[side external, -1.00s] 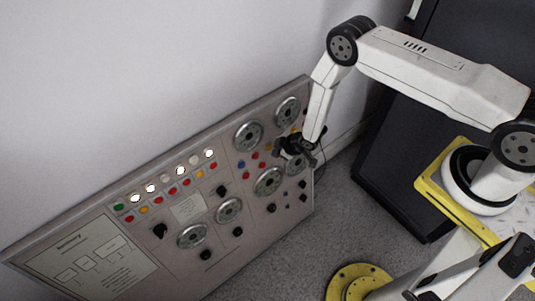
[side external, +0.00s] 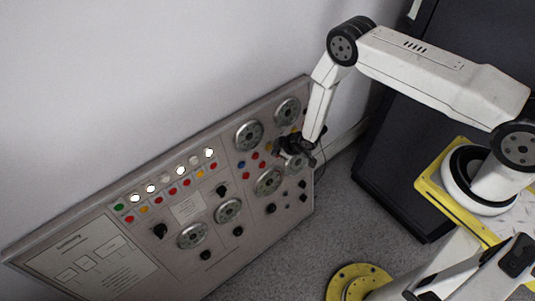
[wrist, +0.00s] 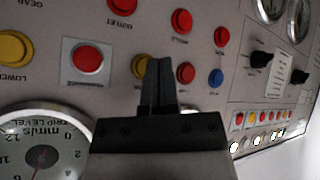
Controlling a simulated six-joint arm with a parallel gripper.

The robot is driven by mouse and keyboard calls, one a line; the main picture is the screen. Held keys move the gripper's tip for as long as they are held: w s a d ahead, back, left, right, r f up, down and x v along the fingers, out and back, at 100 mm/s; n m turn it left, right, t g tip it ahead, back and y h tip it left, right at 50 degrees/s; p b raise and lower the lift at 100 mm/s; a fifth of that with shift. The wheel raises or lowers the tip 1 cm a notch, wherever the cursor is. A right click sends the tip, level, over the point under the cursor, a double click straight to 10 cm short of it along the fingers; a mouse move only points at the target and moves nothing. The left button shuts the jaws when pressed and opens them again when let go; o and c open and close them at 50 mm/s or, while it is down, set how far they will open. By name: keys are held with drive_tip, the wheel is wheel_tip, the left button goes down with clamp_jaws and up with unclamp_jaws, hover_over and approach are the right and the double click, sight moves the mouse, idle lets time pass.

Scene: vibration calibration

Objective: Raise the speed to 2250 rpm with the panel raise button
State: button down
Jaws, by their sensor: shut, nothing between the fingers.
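The grey control panel (side external: 120,215) leans against the wall in the side view. My gripper (side external: 287,147) is at its right part, among the buttons and dials. In the wrist view my gripper (wrist: 157,62) is shut and empty, its fingertips pointing at the panel face. A button (wrist: 139,66) is partly hidden behind the fingertips; I cannot tell whether they touch it. A red button (wrist: 185,72) and a blue button (wrist: 216,77) lie to their right. I cannot tell which button is the raise button, and no rpm reading is legible.
In the wrist view, a red button on a pale plate (wrist: 88,58) and a yellow button (wrist: 14,47) lie left. A trip level gauge (wrist: 45,150) is at lower left. Black knobs (wrist: 262,58) are at right. A dark cabinet (side external: 410,150) stands right of the panel.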

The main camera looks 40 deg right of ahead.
drive_tip(key=shift+w+f, duration=0.15)
drive_tip(key=shift+w, duration=0.6)
idle(1.2)
drive_tip(key=shift+s, duration=0.15)
drive_tip(key=shift+s+r, duration=0.2)
drive_tip(key=shift+s, duration=0.45)
drive_tip(key=shift+s, duration=0.15)
drive_tip(key=shift+s+r, duration=0.25)
drive_tip(key=shift+s, duration=0.95)
drive_tip(key=shift+s+r, duration=0.25)
drive_tip(key=shift+s, duration=0.9)
drive_tip(key=shift+w+r, duration=0.1)
